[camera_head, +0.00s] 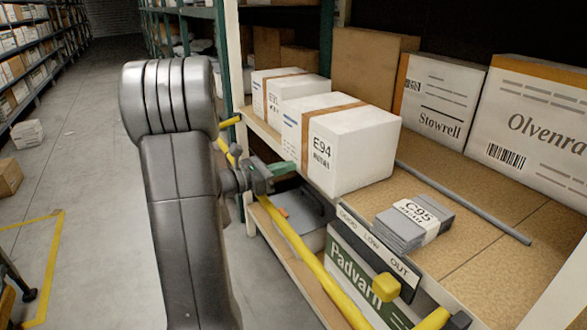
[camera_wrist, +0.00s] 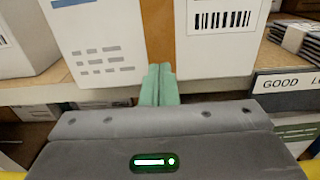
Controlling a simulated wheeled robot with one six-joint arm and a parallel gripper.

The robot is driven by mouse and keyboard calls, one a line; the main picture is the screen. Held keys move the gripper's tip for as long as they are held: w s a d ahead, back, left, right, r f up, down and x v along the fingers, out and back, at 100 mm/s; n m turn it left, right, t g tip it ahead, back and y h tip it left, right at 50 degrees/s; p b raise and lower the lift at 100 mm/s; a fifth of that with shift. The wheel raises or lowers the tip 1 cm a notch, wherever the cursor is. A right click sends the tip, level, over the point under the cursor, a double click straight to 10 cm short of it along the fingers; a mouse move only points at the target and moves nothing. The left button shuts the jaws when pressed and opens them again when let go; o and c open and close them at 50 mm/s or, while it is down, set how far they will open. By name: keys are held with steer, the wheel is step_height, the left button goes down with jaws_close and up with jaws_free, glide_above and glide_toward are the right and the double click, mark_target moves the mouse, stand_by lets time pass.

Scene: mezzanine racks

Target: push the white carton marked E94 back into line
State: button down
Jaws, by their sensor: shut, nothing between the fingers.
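The white carton marked E94 (camera_head: 365,150) stands upright on the shelf, with a brown tape band over it. Its front sits further forward than the white carton beside it (camera_head: 303,86), at the shelf's front edge. In the wrist view, E94 (camera_wrist: 215,50) shows its barcode, tape and grey print. My gripper (camera_head: 284,168) has green fingertips, shut and empty, at the lower front of E94. In the wrist view the fingertips (camera_wrist: 160,84) are in front of the tape band. I cannot tell whether they touch the carton.
A grey bundle marked C95 (camera_head: 405,228) lies right of E94, with a grey divider rod (camera_head: 460,200) behind it. Large Stowrell (camera_head: 440,103) and Olvenra (camera_head: 530,115) boxes stand at the back. A yellow rail (camera_head: 330,285) runs along the front. The aisle floor at left (camera_head: 80,140) is mostly clear.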

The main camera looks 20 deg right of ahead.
mark_target(304, 162)
steer(key=shift+w+d, duration=0.1)
steer(key=shift+d, duration=1.25)
steer(key=d, duration=0.6)
steer(key=shift+w+d, duration=0.1)
steer(key=shift+w, duration=0.15)
steer(key=shift+a, duration=0.45)
steer(key=a, duration=0.4)
steer(key=a+p, duration=0.1)
steer(key=a, duration=0.3)
steer(key=s+a, duration=0.1)
steer(key=a, duration=0.4)
steer(key=shift+a+p, duration=0.1)
steer(key=shift+p, duration=0.25)
